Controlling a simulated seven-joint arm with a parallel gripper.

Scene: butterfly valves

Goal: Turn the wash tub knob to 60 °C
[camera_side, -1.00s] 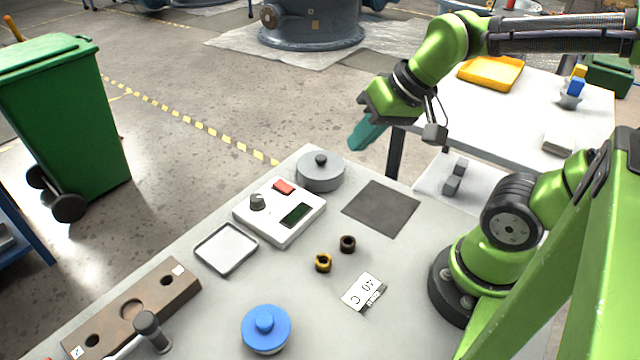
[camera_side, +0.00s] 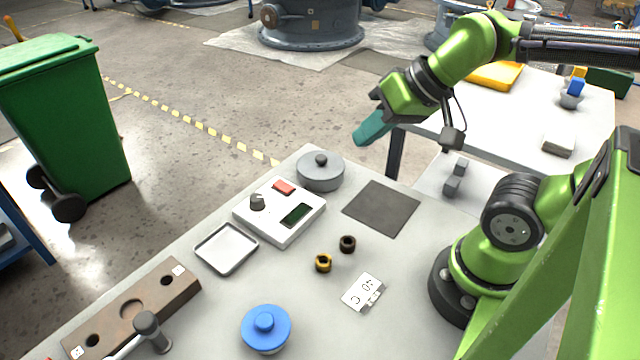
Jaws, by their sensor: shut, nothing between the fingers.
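The wash tub unit is a white box (camera_side: 279,236) on the table, with a dark grey knob (camera_side: 257,201), a red switch (camera_side: 284,187) and a dark green display (camera_side: 297,215). The display's reading and the knob's pointer are too small to read. My gripper (camera_side: 362,139) has teal fingers, shut and empty. It hangs in the air above the back edge of the table, up and to the right of the knob, well apart from it. A small white card (camera_side: 363,291) near the front right seems to read 40 C.
A grey lidded pot (camera_side: 320,172) stands just behind the white box. A white tray (camera_side: 226,249), a blue-lidded jar (camera_side: 266,329), two small rings (camera_side: 323,262) and a brown block (camera_side: 132,310) are also on the table. A dark mat (camera_side: 381,208) lies bare at right.

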